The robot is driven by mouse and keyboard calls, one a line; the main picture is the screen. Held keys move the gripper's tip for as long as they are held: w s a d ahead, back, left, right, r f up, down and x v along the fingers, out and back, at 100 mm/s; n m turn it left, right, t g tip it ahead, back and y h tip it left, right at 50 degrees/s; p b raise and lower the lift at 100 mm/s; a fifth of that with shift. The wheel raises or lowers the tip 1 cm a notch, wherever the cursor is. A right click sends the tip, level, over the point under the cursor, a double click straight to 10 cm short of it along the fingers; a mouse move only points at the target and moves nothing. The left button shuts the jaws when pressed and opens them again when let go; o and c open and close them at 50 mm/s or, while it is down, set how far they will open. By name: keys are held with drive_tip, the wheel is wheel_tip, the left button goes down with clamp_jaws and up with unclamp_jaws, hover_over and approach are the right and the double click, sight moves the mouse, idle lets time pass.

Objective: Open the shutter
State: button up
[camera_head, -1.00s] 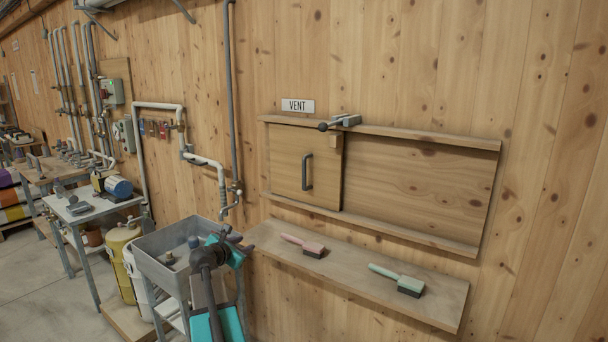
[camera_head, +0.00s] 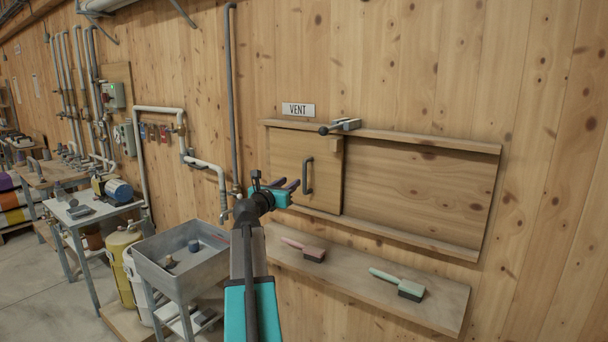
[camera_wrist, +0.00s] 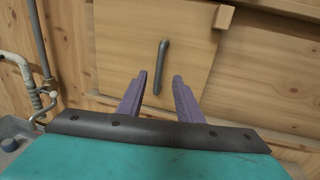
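The shutter is a light wooden sliding panel (camera_head: 324,186) at the left end of a wooden frame under the VENT sign (camera_head: 298,110). Its dark vertical handle (camera_head: 308,175) is near the panel's middle; the handle also shows in the wrist view (camera_wrist: 160,67). A latch with a dark knob (camera_head: 340,126) sits on the frame's top rail, above a small wooden block on the panel's upper right. My gripper (camera_head: 291,185) is left of the handle in the head view. In the wrist view its purple fingers (camera_wrist: 160,88) are apart and empty, pointing toward the handle without touching it.
A shelf (camera_head: 350,284) below holds a pink brush (camera_head: 304,249) and a green brush (camera_head: 398,283). A grey sink cart (camera_head: 180,262) and wall pipes (camera_head: 207,165) are on the left. The frame's right part (camera_head: 418,190) is unobstructed.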

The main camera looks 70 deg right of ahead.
sight(304, 173)
drive_tip(key=shift+d, duration=0.1)
drive_tip(key=shift+s+d+p, duration=0.15)
drive_tip(key=shift+d+p, duration=0.4)
drive_tip(key=shift+d, duration=1.7)
drive_tip(key=shift+s+d+p, duration=0.15)
drive_tip(key=shift+d+p, duration=0.35)
drive_tip(key=shift+d, duration=1.8)
drive_tip(key=shift+s+d+p, duration=0.15)
drive_tip(key=shift+d+p, duration=0.4)
drive_tip(key=shift+d, duration=1.7)
